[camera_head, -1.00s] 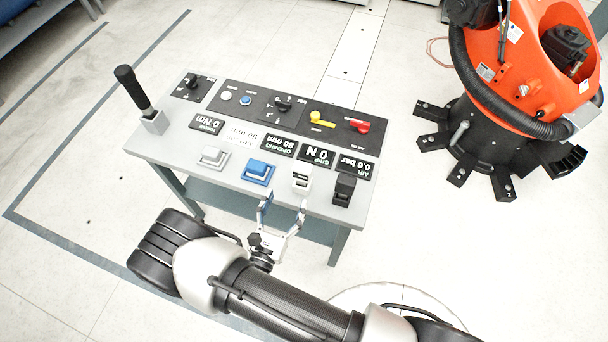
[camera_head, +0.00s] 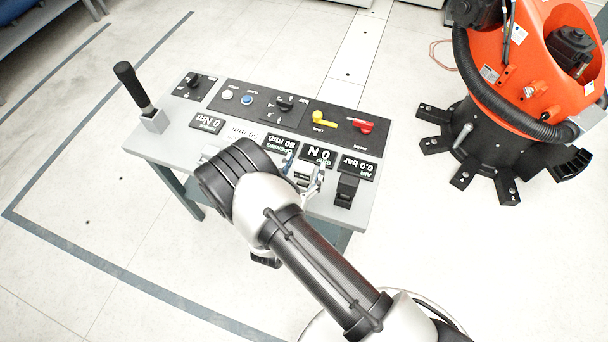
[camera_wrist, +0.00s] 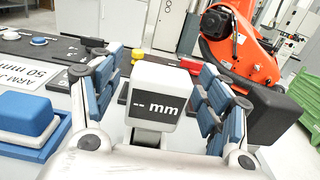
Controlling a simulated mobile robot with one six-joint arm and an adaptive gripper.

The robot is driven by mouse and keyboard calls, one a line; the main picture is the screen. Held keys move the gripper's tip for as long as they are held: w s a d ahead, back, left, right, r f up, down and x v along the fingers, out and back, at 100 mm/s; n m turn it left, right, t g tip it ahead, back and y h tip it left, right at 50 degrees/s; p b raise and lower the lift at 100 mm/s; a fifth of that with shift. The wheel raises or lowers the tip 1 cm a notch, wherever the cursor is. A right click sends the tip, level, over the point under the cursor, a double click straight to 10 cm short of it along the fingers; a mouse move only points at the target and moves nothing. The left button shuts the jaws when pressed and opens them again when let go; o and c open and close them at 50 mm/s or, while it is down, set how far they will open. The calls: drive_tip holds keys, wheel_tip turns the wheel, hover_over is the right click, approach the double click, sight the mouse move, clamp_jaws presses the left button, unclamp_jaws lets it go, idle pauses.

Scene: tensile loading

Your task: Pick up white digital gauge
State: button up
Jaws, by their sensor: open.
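The white digital gauge (camera_wrist: 154,100) shows "-- mm" on a dark face and stands upright on the table in the wrist view. In the head view the gauge (camera_head: 303,172) is partly hidden by my gripper. My gripper (camera_wrist: 160,92) is open, with one blue-padded finger on each side of the gauge. In the head view my gripper (camera_head: 304,178) is at the table's front edge around the gauge. Gaps show between the gauge and the fingers, and I cannot tell whether any part touches.
The table (camera_head: 150,148) carries labels, knobs and a torque handle (camera_head: 134,88) at the left. An orange robot (camera_head: 530,70) stands behind right.

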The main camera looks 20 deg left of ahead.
drive_tip(key=c, duration=1.3)
